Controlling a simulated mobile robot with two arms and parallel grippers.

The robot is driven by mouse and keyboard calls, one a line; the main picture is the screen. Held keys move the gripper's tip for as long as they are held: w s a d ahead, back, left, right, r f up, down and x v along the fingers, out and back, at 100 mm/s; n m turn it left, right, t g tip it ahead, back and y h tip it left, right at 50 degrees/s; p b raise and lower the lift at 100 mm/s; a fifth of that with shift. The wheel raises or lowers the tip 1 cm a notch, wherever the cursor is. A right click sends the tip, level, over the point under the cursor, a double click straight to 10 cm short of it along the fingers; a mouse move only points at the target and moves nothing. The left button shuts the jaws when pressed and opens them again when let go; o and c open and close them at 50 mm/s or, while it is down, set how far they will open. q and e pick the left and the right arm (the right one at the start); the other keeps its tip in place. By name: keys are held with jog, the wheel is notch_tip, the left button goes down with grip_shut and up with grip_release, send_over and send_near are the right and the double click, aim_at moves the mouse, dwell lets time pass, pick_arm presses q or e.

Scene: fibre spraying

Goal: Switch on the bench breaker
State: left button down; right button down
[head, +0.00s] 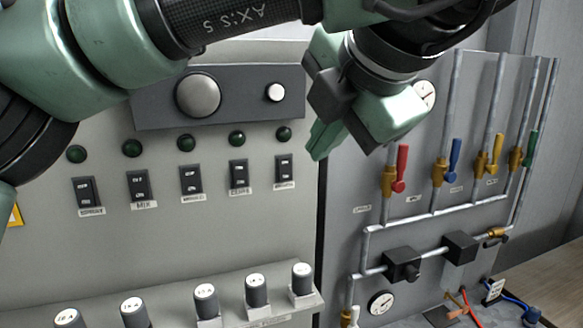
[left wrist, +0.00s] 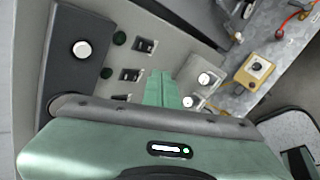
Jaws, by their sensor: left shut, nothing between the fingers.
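A row of several black rocker switches runs across the grey panel (head: 130,235) in the head view, each with a small label under it. The second label reads MIX; I cannot tell which is the bench breaker. The rightmost switch (head: 284,169) is nearest my left gripper (head: 318,150), which is shut and empty, its fingertips just right of that switch at the panel's right edge. I cannot tell if it touches the panel. In the left wrist view the shut green fingers (left wrist: 160,88) point at the panel, beside a switch (left wrist: 130,75). My right gripper is not in view.
Dark green lamps (head: 186,143) sit above the switches. A dark plate with a large round knob (head: 198,95) is above them. Labelled knobs (head: 255,290) stand on a ledge below. Right of the panel are pipes with coloured valve levers (head: 402,168).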

pick_arm(q)
jog(key=m, duration=0.3)
jog(key=shift+f+m, duration=0.25)
jog(key=shift+m, duration=0.05)
jog(key=p, duration=0.4)
send_near(286, 181)
notch_tip(286, 181, down, 3)
jog(key=w+p, duration=0.1)
jog(key=w+a+p, duration=0.1)
jog(key=w+f+p, duration=0.1)
jog(key=shift+w+a, duration=0.35)
jog(key=shift+w+f, duration=0.1)
jog(key=shift+w, duration=0.05)
